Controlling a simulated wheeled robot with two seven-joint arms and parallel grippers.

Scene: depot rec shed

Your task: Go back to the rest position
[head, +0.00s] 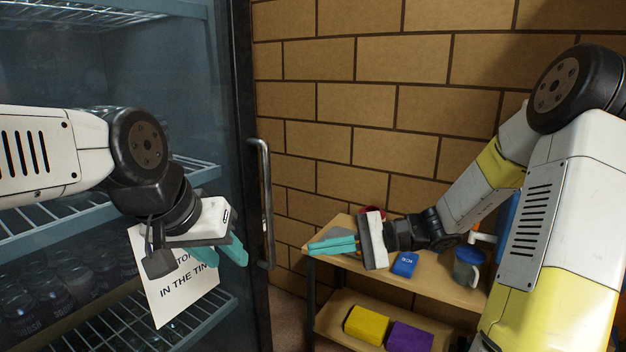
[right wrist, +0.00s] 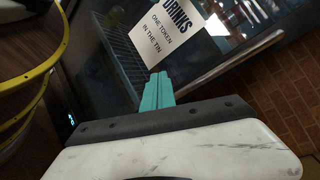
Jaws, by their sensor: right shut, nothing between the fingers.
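My left gripper (head: 234,252) hangs in front of the glass-doored drinks fridge at the left of the head view.
The fridge's metal door handle (head: 265,205) stands between the grippers. A white sign (head: 178,285) is behind my left gripper. A brick wall is behind.

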